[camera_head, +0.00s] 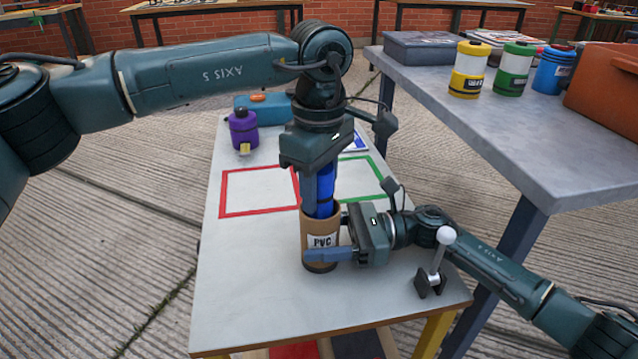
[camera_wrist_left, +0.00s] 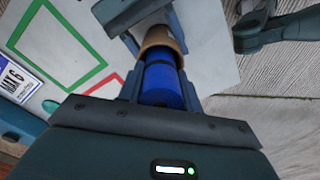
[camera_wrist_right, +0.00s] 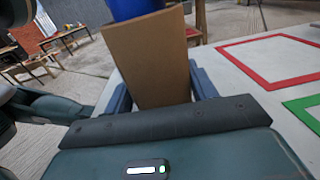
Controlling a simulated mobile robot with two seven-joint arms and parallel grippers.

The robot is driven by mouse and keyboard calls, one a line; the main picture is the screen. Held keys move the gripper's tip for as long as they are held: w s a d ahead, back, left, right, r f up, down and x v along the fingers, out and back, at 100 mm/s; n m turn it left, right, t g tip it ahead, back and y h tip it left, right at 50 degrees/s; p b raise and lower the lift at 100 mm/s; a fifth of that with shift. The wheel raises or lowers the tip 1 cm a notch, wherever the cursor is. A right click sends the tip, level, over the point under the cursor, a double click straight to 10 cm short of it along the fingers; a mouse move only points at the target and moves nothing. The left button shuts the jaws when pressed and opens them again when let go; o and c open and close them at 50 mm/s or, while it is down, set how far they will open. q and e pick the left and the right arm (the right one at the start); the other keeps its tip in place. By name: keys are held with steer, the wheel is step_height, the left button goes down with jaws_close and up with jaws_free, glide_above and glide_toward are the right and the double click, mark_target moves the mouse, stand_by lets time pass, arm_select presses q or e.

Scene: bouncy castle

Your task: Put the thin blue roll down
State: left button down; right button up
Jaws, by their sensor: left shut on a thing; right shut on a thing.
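The thin blue roll (camera_head: 325,190) stands upright with its lower end inside a brown cardboard tube (camera_head: 309,227) labelled PVC. My left gripper (camera_head: 321,187) points down from above and is shut on the blue roll. The roll and tube also show in the left wrist view, the roll (camera_wrist_left: 163,85) between the fingers. My right gripper (camera_head: 335,254) comes from the right and is shut on the tube near its lower part. In the right wrist view the tube (camera_wrist_right: 150,60) fills the space between the fingers. How deep the roll reaches is hidden.
The white table (camera_head: 250,280) has a red square outline (camera_head: 222,192) and a green one (camera_head: 372,160). A purple canister (camera_head: 243,133) and a teal case (camera_head: 262,105) stand at the back. A white-knobbed lever (camera_head: 437,262) is at the front right. A grey table (camera_head: 480,110) with canisters stands right.

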arm_select(q)
steer(key=c, duration=0.9)
jaws_free()
steer(key=shift+c, duration=0.2)
step_height(320, 180, up, 12)
steer(key=shift+r, duration=0.15)
arm_select(e)
steer(key=o, duration=1.4)
steer(key=shift+d, duration=0.1)
